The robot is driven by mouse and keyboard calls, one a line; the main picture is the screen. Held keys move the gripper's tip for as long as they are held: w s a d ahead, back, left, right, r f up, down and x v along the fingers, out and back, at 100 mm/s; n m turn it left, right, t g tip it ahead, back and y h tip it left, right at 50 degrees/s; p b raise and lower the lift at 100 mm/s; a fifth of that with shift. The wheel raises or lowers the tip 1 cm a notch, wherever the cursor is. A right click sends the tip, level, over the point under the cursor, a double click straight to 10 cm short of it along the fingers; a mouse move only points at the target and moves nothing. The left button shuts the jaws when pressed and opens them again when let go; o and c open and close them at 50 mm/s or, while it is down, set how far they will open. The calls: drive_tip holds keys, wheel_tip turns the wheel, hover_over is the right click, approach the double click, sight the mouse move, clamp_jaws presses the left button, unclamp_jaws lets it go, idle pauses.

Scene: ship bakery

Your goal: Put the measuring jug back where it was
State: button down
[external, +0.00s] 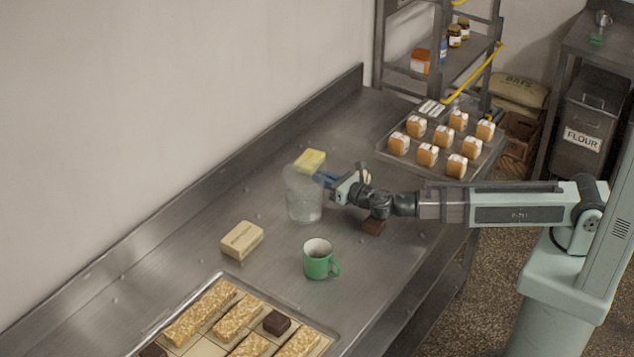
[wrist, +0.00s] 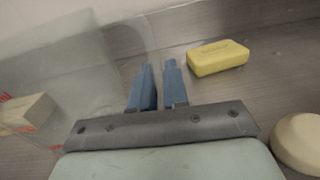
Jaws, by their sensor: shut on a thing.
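The measuring jug (external: 304,202) is clear and upright over the steel counter in the external view, left of my gripper (external: 326,178). I cannot tell whether its base touches the counter. In the wrist view the jug (wrist: 95,75) fills the left side, with bits of red marking at its edge. My gripper's blue fingers (wrist: 157,88) are close together on the jug's clear wall or handle; which part is unclear.
A yellow bar (external: 311,158) lies just behind the jug. A cream block (external: 242,240) and a green mug (external: 318,260) stand nearer the front. Trays of small cakes (external: 396,169) and oat bars (external: 160,322) occupy both ends.

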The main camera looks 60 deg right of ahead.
drive_tip(key=c, duration=1.1)
unclamp_jaws()
drive_tip(key=shift+s+r, duration=0.15)
drive_tip(key=shift+s, duration=0.1)
drive_tip(key=s, duration=0.4)
drive_tip(key=shift+s, duration=0.15)
drive_tip(key=shift+s+r, duration=0.1)
drive_tip(key=shift+r, duration=3.4)
